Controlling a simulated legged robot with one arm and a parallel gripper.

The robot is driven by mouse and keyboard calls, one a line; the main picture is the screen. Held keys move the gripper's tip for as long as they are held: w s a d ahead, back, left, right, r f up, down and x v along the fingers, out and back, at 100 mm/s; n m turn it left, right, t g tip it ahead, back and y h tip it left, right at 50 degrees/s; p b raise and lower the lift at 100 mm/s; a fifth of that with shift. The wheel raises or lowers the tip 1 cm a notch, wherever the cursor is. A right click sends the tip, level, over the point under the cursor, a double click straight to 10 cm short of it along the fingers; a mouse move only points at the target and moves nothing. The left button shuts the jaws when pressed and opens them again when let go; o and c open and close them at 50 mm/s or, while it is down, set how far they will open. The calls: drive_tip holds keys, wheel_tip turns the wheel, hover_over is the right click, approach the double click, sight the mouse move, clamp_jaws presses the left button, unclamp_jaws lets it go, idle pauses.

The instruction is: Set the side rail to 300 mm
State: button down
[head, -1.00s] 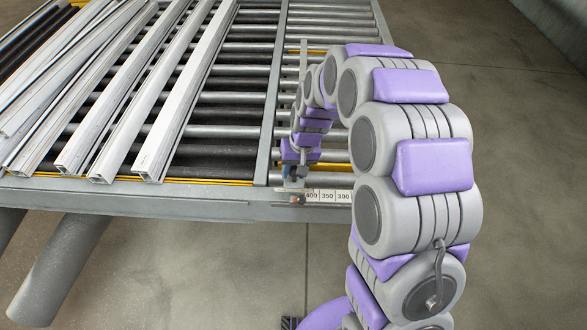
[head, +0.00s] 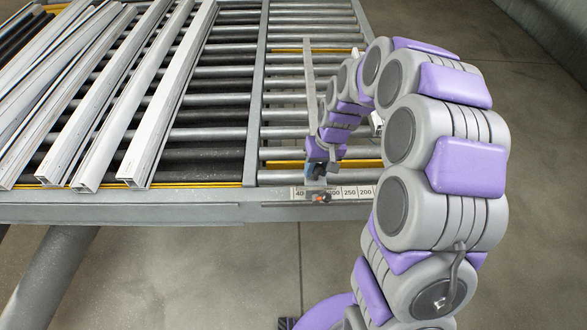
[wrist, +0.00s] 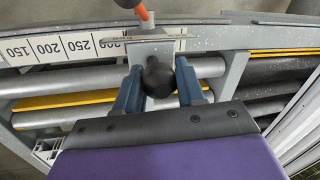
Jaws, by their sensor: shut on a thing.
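The side rail (head: 309,90) is a thin grey bar lying across the rollers, its near end on a carriage at the bench's front edge. My gripper (wrist: 158,88) is shut on the carriage's black knob (wrist: 158,76), a blue finger on each side. A light bracket (wrist: 150,50) stands beyond the knob against the scale (wrist: 60,48). On the scale 150, 200 and 250 read clearly; the label beside the bracket, seemingly 300, is partly covered. An orange-tipped lever (wrist: 143,14) sits above the bracket. In the head view my gripper (head: 318,170) is small and partly hidden.
Several pale aluminium profiles (head: 150,100) lie on the rollers left of a frame divider (head: 256,100). A yellow strip (head: 285,165) runs along the front. Open floor (head: 470,290) lies to the right.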

drive_tip(key=shift+d, duration=0.65)
drive_tip(key=c, duration=1.1)
unclamp_jaws()
drive_tip(key=shift+a+r, duration=0.1)
drive_tip(key=shift+a, duration=0.05)
drive_tip(key=o, duration=0.3)
drive_tip(key=shift+a, duration=0.4)
drive_tip(key=shift+d, duration=0.3)
drive_tip(key=d+r, duration=0.1)
drive_tip(key=r, duration=0.4)
drive_tip(key=d+r, duration=0.1)
drive_tip(key=r, duration=0.5)
drive_tip(key=d+r, duration=0.1)
drive_tip(key=r, duration=0.5)
drive_tip(key=shift+w+d, duration=0.1)
drive_tip(key=shift+w, duration=0.25)
drive_tip(key=shift+f, duration=0.1)
drive_tip(key=s+f+b, duration=0.3)
drive_tip(key=s+f, duration=0.1)
drive_tip(key=s, duration=0.7)
drive_tip(key=s+f+m+g+h+b, duration=0.1)
drive_tip(key=s+f+b, duration=0.2)
drive_tip(key=s, duration=0.8)
drive_tip(key=s+d+f+h+b, duration=0.1)
drive_tip(key=s+f+b, duration=0.2)
drive_tip(key=s, duration=0.8)
wheel_tip(320, 180, down, 2)
drive_tip(key=shift+f+m+b, duration=0.25)
drive_tip(key=shift+m+b, duration=0.15)
